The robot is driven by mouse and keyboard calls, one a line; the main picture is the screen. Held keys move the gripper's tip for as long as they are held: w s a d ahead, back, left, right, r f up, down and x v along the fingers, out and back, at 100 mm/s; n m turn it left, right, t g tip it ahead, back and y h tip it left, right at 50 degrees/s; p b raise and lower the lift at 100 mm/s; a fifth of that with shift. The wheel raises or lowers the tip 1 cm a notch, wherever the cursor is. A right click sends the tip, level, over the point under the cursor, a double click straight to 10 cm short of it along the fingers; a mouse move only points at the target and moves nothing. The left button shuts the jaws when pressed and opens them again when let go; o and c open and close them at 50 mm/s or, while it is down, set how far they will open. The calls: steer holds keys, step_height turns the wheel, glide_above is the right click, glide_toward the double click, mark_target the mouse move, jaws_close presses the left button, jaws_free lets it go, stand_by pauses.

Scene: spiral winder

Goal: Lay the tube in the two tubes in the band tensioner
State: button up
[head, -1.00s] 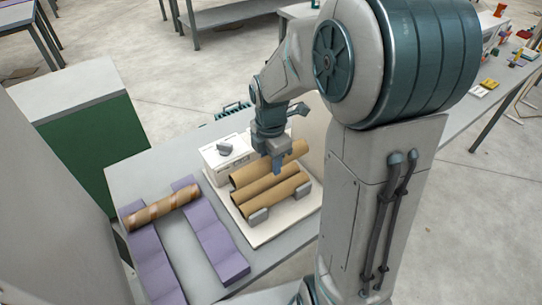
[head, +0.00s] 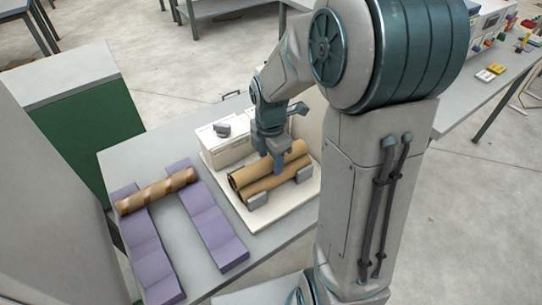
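The band tensioner is a white base plate (head: 247,214) with grey end blocks, standing on the table. Brown cardboard tubes lie side by side in it, the front tube (head: 285,176) against the grey blocks. Another brown tube (head: 248,176) lies across the top, very close to or touching the tubes below, and partly hides them. My gripper (head: 277,166) points down at the middle of this upper tube and appears shut on it. The far finger is hidden, and the exact contact between tubes cannot be told.
A striped brown tube (head: 157,190) rests across two purple stepped supports (head: 148,250) at the left of the table. A white box (head: 222,146) stands just behind the tensioner. A green cabinet (head: 92,140) stands beyond the table's left edge. Bare table shows between the supports.

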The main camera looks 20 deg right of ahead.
steer(key=shift+o, duration=0.7)
steer(key=shift+r, duration=0.35)
step_height(320, 180, up, 13)
steer(key=shift+p, duration=0.35)
steer(key=shift+r, duration=0.15)
step_height(320, 180, up, 7)
steer(key=p, duration=0.6)
glide_above(270, 157)
